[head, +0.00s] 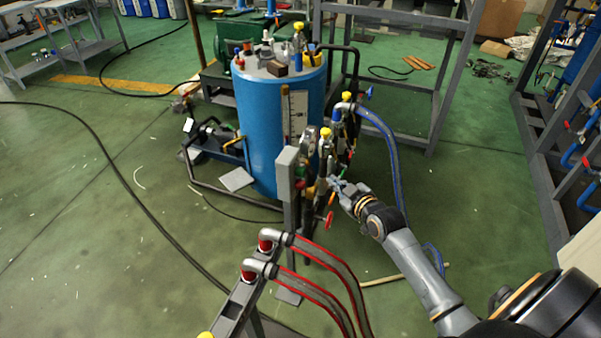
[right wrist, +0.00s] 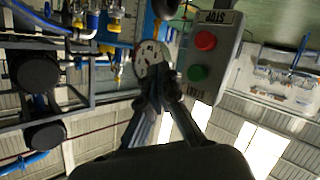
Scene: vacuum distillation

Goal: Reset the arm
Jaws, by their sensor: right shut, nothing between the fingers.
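My right arm reaches in from the lower right of the head view. Its gripper (head: 338,186) is beside the valves and pipes in front of the blue tank (head: 262,130). In the right wrist view the fingers (right wrist: 160,78) are together and hold nothing. Beyond their tips is a round pale gauge (right wrist: 152,60). A control box (right wrist: 213,55) with a red button (right wrist: 205,41) and a green button (right wrist: 198,73) is to the right of the fingertips. Whether the fingers touch anything is unclear. My left gripper is not in view.
Red-striped hoses (head: 318,284) run across the front, close to my right arm. A blue hose (head: 390,150) hangs behind the arm. A grey metal frame (head: 440,100) stands behind, and a pipe rack (head: 545,150) stands at the right. The green floor (head: 80,220) at the left is mostly open, with a black cable across it.

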